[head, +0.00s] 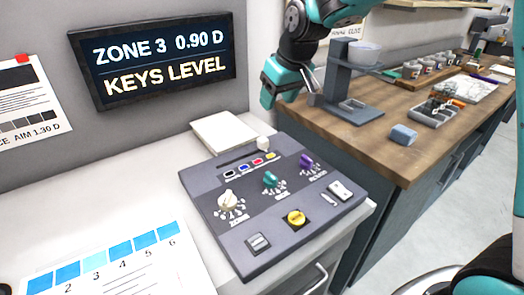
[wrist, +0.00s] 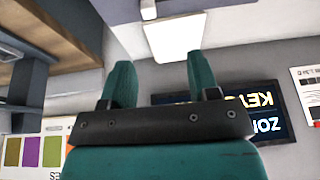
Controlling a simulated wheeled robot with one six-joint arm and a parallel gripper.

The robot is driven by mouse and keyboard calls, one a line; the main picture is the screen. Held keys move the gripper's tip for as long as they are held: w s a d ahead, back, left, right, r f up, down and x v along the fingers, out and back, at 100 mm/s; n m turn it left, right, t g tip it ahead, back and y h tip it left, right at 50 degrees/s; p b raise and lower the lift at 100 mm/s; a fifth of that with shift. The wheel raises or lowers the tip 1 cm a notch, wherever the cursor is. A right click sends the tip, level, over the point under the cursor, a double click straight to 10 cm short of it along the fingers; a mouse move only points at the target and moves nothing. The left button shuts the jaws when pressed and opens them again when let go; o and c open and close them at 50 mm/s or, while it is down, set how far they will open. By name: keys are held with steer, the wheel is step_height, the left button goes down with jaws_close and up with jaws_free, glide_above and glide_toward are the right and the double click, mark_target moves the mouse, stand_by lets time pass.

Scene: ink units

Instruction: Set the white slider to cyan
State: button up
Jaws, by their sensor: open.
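The grey console (head: 243,240) stands on the light counter in the head view. Its white slider (head: 263,144) stands up at the right end of a dark slot along the back edge. The slider is beside the yellow end. My gripper (head: 278,92) is above and behind the console, apart from it. In the wrist view, my gripper (wrist: 159,75) shows two teal fingers spread with nothing between.
A dark display (head: 155,60) reading ZONE 3 0.90 D, KEYS LEVEL hangs on the wall. A white pad (head: 222,131) lies behind the console. Knobs and a yellow button (head: 296,218) rise from the console. A wooden bench (head: 370,135) stands to the right.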

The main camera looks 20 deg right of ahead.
mark_target(263, 139)
steer(key=p+x, duration=0.1)
steer(key=x, duration=0.5)
steer(key=w+d+x, duration=0.1)
steer(key=x, duration=0.5)
steer(key=w+d+p+x, duration=0.1)
steer(key=x, duration=0.6)
steer(key=shift+w+r+p, duration=0.2)
steer(key=shift+p, duration=0.1)
